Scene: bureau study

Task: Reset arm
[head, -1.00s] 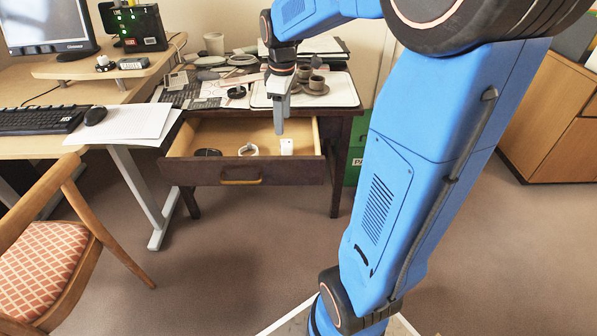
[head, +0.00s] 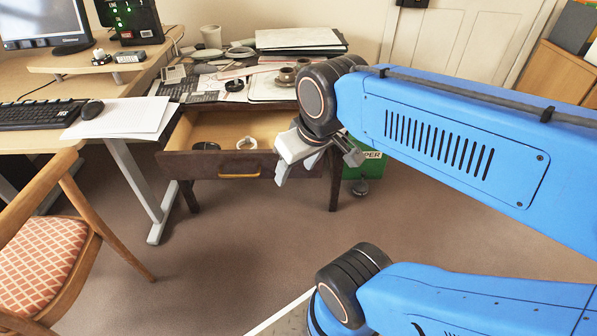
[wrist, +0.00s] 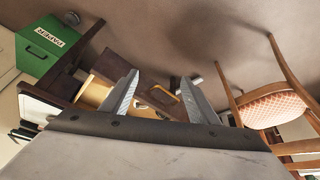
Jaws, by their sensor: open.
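My gripper (head: 318,158) is open and hangs in front of the right end of an open drawer in the head view. In the wrist view its two fingers (wrist: 160,95) are spread apart with nothing between them. My blue arm reaches in from the right and hides part of the desk's right side. The drawer (head: 215,165) is pulled out and holds a dark round item (head: 206,146) and a white ring-shaped item (head: 247,143). The drawer's right end is hidden behind my gripper.
A wooden chair (head: 45,255) stands at the left, and also shows in the wrist view (wrist: 270,108). A green paper box (head: 362,166) sits right of the desk. The desk top is cluttered with papers, cups and dishes. The floor in front is clear.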

